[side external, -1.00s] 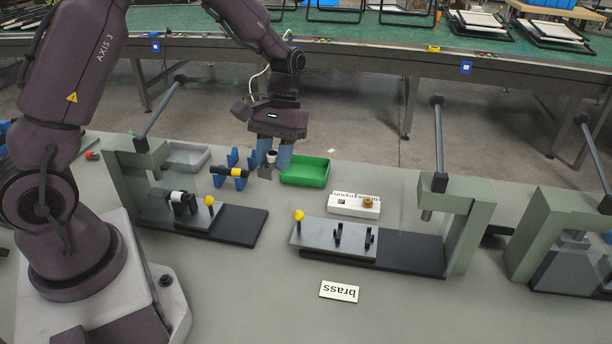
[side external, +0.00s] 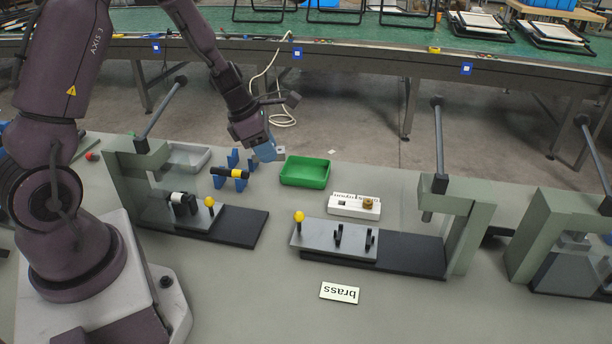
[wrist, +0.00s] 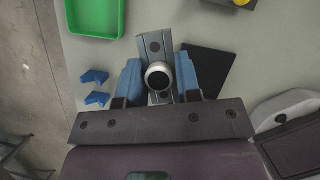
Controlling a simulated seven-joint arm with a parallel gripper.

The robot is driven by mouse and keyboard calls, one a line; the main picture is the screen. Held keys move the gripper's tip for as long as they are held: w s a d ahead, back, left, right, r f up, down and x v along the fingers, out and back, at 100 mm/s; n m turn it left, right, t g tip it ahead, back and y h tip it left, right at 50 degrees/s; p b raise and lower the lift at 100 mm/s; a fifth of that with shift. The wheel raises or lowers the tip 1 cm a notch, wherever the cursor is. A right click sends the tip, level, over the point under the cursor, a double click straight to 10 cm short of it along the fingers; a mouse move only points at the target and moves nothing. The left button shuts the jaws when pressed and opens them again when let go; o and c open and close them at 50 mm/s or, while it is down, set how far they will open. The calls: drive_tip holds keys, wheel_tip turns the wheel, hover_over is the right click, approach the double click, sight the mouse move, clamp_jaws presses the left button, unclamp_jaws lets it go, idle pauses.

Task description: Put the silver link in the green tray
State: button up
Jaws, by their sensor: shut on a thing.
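My gripper (side external: 265,149), with blue fingers, is tilted in the air behind the blue cradles in the side view. In the side view the fingers mostly hide the link. The green tray (side external: 304,183) stands just right of my gripper, apart from it; it also shows at the wrist view's upper left (wrist: 121,25).
A black-and-yellow link (side external: 230,173) lies on blue cradles (side external: 233,157) in front of my gripper. A grey tray (side external: 190,165) is at left.

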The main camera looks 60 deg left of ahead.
drive_tip(key=shift+w+a+n, duration=0.1)
drive_tip(key=shift+n, duration=0.3)
drive_tip(key=shift+w+a+f, duration=0.15)
drive_tip(key=shift+w, duration=0.2)
drive_tip(key=w+a+f, duration=0.3)
drive_tip(key=w+f, duration=0.1)
drive_tip(key=w, duration=0.4)
hover_over(309, 175)
drive_tip(key=s, duration=0.1)
drive_tip(key=f, duration=0.5)
drive_tip(key=shift+s+a+f, duration=0.1)
drive_tip(key=shift+s+a, duration=0.05)
drive_tip(key=shift+s, duration=0.05)
drive_tip(key=shift+w+f, duration=0.2)
drive_tip(key=shift+f, duration=1.55)
drive_tip(key=shift+f, duration=0.1)
